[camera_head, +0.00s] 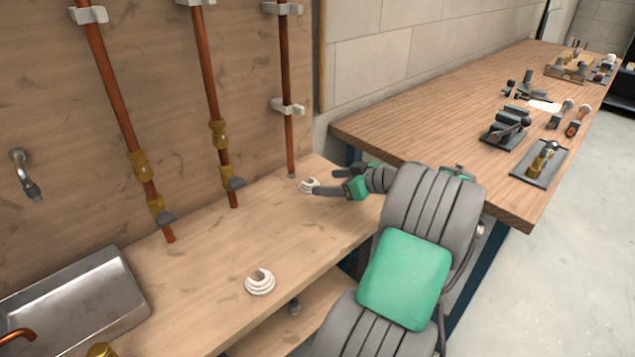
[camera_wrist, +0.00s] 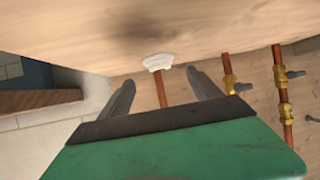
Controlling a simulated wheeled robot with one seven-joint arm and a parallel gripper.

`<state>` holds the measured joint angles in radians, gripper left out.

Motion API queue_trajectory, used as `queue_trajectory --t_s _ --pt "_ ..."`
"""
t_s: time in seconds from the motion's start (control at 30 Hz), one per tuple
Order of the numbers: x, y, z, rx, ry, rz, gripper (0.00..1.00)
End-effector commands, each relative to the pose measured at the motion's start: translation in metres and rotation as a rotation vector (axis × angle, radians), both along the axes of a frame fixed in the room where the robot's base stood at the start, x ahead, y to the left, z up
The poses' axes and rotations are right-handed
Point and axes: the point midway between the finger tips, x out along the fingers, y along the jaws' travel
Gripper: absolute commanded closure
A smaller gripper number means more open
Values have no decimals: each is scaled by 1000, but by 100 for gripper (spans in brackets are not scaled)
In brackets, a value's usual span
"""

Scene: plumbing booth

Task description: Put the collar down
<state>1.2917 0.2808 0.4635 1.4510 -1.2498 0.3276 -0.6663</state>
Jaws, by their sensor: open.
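A white, open-sided collar (camera_head: 309,185) rests on the wooden counter (camera_head: 200,290), just in front and to the right of the foot of the rightmost copper pipe (camera_head: 287,90). My gripper (camera_head: 330,183) is open beside this collar, with its fingers pointing toward it. In the wrist view, the collar (camera_wrist: 158,62) shows beyond and between the spread fingertips (camera_wrist: 161,80), in line with the pipe (camera_wrist: 162,90). I see no finger closed on it. A second white collar (camera_head: 260,282) with a gap in its ring lies flat near the counter's front edge.
Two more copper pipes with brass valves (camera_head: 140,166) stand at the left against the wooden wall. A metal sink (camera_head: 75,300) is at the lower left. A workbench (camera_head: 440,120) with a vise and tools stands at the right. The counter between the collars is clear.

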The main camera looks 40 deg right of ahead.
Motion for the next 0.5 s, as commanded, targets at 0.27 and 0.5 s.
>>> queue_trajectory --t_s 0.27,0.5 --pt "-48 -11 24 1 -1 -1 26" --pt "-52 -11 26 1 0 0 26"
